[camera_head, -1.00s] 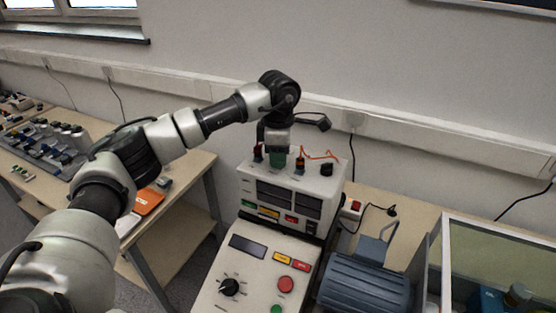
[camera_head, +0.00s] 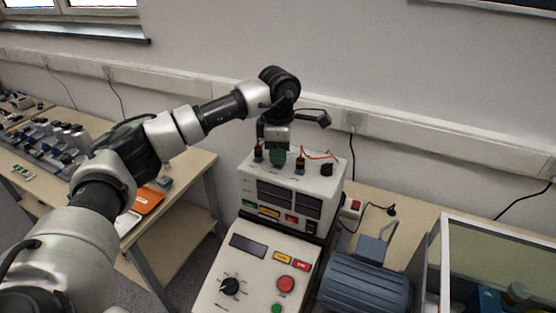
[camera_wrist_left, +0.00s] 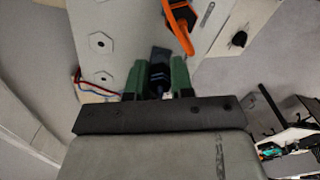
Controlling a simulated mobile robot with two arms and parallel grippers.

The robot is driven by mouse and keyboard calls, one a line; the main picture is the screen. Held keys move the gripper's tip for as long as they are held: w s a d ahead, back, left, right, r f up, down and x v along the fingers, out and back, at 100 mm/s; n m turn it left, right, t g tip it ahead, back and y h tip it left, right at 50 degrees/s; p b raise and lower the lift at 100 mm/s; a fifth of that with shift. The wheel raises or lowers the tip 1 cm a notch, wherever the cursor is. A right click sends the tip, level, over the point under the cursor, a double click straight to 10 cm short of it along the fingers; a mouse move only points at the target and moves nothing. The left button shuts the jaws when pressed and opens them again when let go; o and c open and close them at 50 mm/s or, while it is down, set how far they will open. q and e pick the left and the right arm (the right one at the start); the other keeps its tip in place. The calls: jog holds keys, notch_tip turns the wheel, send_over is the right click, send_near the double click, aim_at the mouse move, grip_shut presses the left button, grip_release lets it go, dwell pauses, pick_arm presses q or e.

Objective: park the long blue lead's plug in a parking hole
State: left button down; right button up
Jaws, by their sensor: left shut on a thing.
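My left gripper (camera_head: 278,157) is over the top of the white instrument box (camera_head: 262,180), pointing down. In the left wrist view its green fingers (camera_wrist_left: 158,82) are closed on both sides of a dark blue plug (camera_wrist_left: 158,72). The plug's tip and the surface under it are hard to make out. A pale panel in the wrist view has two dark hexagonal holes, an upper one (camera_wrist_left: 100,42) and a lower one (camera_wrist_left: 103,77), left of the plug and apart from it. Most of the blue lead is hidden. My right gripper is not in view.
The sloped control console (camera_head: 250,268) is in front, a blue motor (camera_head: 365,283) to the right.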

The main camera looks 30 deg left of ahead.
pick_arm(q)
jog(key=shift+r+p, duration=1.1)
jog(key=shift+r, duration=0.65)
jog(key=w+a, duration=0.2)
jog(key=w, duration=0.1)
jog(key=w+a+p, duration=0.1)
jog(key=w+a, duration=0.2)
jog(key=shift+a+r, duration=0.1)
jog(key=shift+a, duration=0.05)
jog(key=shift+w+a+f, duration=0.1)
jog(key=shift+a+f, duration=0.05)
jog(key=shift+f, duration=0.3)
jog(key=shift+w+a+f, duration=0.1)
jog(key=shift+f, duration=0.3)
jog(key=shift+f+b, duration=0.45)
jog(key=shift+f, duration=0.45)
jog(key=shift+f, duration=0.35)
jog(key=shift+s+f, duration=0.1)
jog(key=shift+f, duration=0.4)
